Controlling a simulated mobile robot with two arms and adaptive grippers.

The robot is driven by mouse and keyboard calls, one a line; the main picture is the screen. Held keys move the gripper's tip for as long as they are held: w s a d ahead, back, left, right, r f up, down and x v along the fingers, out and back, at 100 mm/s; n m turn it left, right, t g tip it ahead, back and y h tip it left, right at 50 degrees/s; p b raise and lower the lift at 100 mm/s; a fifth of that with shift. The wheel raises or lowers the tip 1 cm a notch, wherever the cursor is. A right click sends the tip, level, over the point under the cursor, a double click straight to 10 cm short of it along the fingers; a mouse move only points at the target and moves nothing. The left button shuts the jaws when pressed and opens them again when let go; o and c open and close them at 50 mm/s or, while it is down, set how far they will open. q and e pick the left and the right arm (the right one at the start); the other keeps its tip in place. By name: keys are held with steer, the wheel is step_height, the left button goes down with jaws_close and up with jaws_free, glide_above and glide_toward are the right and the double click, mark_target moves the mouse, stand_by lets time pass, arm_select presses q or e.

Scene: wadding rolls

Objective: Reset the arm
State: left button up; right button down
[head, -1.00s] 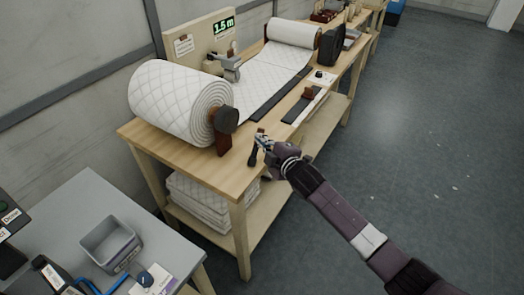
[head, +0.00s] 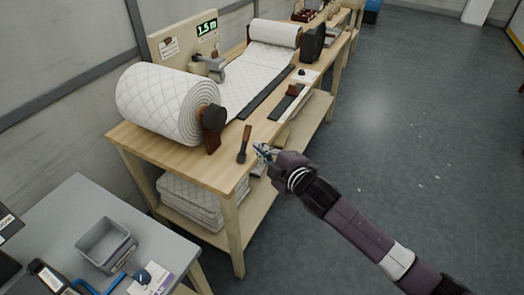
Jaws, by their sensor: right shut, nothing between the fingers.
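My right gripper (head: 262,152) is shut and empty. It hangs just off the front edge of the wooden workbench (head: 180,160), with its arm coming in from the lower right. A dark tool with a brown end (head: 244,145) stands or lies on the bench close to the left of the gripper, apart from it. A large quilted white wadding roll (head: 160,100) sits on the bench with a dark round end piece (head: 214,118). My left gripper is not in view.
A sheet of wadding (head: 255,70) runs back to a smaller roll (head: 274,33). A display (head: 207,28) reads 1.5 m. Folded wadding (head: 190,200) lies on the lower shelf. A grey table with a grey bin (head: 106,243) stands at lower left. The floor at right is clear.

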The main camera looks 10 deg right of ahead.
steer(key=s+d+f+m+g+h, duration=0.1)
steer(key=s+d+f+m, duration=0.15)
steer(key=f, duration=0.55)
steer(key=s+d+f+m+g+h, duration=0.1)
steer(key=d+f, duration=0.2)
steer(key=f, duration=0.5)
steer(key=s+d+f+m+g+h, duration=0.1)
steer(key=d+f+m, duration=0.15)
steer(key=f, duration=0.45)
steer(key=s+d+f+m+g+h, duration=0.1)
steer(key=s+d+f+m, duration=0.15)
steer(key=s+f, duration=0.4)
steer(key=s+d+f+m+g+h, duration=0.1)
steer(key=s+d+f+g, duration=0.2)
steer(key=f, duration=0.6)
steer(key=s+d+f+m+g, duration=0.1)
steer(key=s+f+m, duration=0.1)
steer(key=s+f, duration=0.7)
steer(key=s+d+f+m+g, duration=0.15)
steer(key=s+f, duration=0.45)
steer(key=s, duration=0.7)
steer(key=s+f+m+g, duration=0.1)
steer(key=s+f, duration=0.1)
steer(key=s, duration=0.8)
steer(key=s+f+m+g+h, duration=0.1)
steer(key=s+f+g, duration=0.1)
steer(key=s, duration=0.9)
steer(key=shift+a+f+m, duration=0.35)
steer(key=shift+f+m, duration=0.05)
steer(key=shift+f, duration=0.35)
